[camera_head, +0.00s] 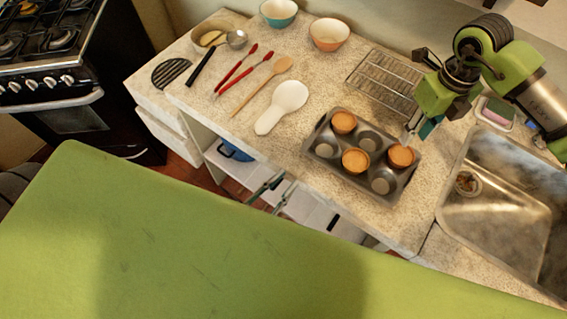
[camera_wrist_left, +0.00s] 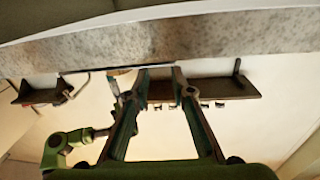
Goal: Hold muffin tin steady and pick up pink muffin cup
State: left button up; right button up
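The dark muffin tin (camera_head: 392,194) lies on the counter with three brown-topped muffins in it: one at the back left (camera_head: 343,122), one at the front middle (camera_head: 356,160) and one at the right (camera_head: 401,156). Its other wells look empty. I cannot make out a pink cup. My right gripper (camera_head: 409,133) is above the tin's back right edge, close to the right muffin. Its finger gap is unclear. My left gripper (camera_head: 289,180) is in front of the counter, left of the tin and apart from it. Its fingers are open and empty in the left wrist view (camera_wrist_left: 160,74).
A wire rack (camera_head: 385,80) lies behind the tin, and a sink (camera_head: 500,200) is to its right. A white spoon rest (camera_head: 282,106), a wooden spoon (camera_head: 262,85) and red-handled utensils (camera_head: 243,75) lie left. Two bowls (camera_head: 279,12) (camera_head: 329,34) stand behind.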

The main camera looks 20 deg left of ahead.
aim_at(315, 132)
pick_arm(q)
jog(key=shift+n+y, duration=0.6)
jog(key=shift+n, duration=0.1)
jog(key=w+r, duration=0.1)
jog(key=r, duration=0.1)
jog(key=w+a+r, duration=0.1)
jog(key=w, duration=0.1)
jog(key=shift+w+r, duration=0.15)
jog(key=shift+r, duration=0.2)
jog(key=shift+w, duration=0.25)
jog(key=x, duration=1.3)
jog(key=shift+w, duration=0.15)
